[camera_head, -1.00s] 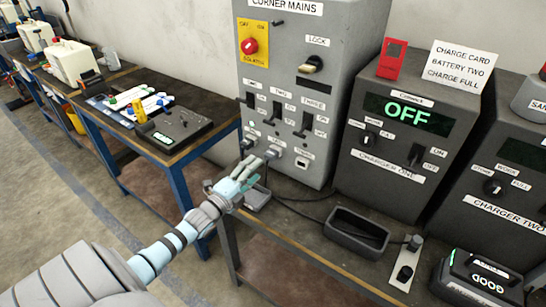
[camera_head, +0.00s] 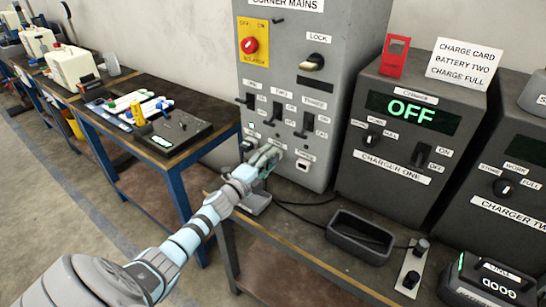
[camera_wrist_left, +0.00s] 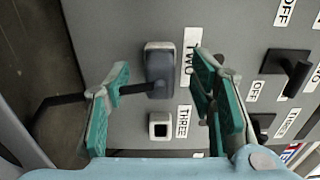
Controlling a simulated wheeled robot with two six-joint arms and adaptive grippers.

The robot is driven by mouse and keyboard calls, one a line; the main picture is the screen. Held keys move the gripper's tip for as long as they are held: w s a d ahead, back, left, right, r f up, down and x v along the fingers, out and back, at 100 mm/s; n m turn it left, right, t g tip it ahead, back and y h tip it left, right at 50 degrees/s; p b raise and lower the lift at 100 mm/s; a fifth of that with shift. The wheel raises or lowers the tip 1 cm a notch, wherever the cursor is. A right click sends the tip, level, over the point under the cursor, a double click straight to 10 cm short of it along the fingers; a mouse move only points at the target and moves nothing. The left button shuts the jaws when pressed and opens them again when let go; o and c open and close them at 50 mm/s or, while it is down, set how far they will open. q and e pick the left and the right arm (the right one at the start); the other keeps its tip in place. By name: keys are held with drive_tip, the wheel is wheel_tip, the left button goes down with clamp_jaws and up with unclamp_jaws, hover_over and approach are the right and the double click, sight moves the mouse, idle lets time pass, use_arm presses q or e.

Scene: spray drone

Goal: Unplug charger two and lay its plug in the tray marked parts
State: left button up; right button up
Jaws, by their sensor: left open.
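The dark plug (camera_wrist_left: 160,70) beside the label TWO sits in its socket on the grey Corner Mains cabinet (camera_head: 318,115). Its cable runs left past one finger. My left gripper (camera_wrist_left: 163,78) is open, with one finger on each side of this plug; I cannot tell whether they touch it. In the head view my left gripper (camera_head: 268,158) is at the cabinet's socket row and mostly hides the plug. A dark open tray (camera_head: 360,237) and a small grey tray (camera_head: 257,203) are on the bench; no parts marking is readable. My right gripper is out of view.
The empty socket THREE (camera_wrist_left: 160,127) is close below the plug. Charger One (camera_head: 400,140), showing OFF, stands right of the cabinet. Cables lie behind the dark tray.

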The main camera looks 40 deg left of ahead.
use_arm(q)
drive_tip(key=shift+c, duration=0.2)
idle(0.6)
clamp_jaws()
drive_tip(key=shift+s, duration=0.15)
